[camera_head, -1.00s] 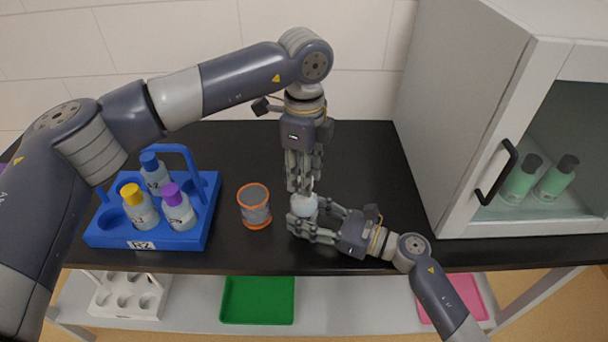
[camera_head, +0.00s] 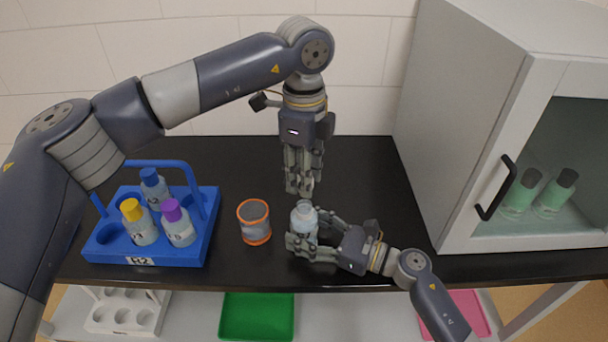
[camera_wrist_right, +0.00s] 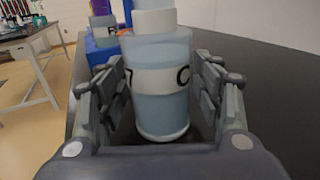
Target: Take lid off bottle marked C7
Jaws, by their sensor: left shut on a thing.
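A pale blue bottle (camera_head: 304,222) stands near the front of the black table. In the right wrist view, the bottle (camera_wrist_right: 160,105) is upright and its white label shows a 7 at the left and a C at the right.
An orange-rimmed cup (camera_head: 254,224) stands left of the bottle. A grey cabinet (camera_head: 455,120) with green bottles stands at the right. The table behind the cup is clear.

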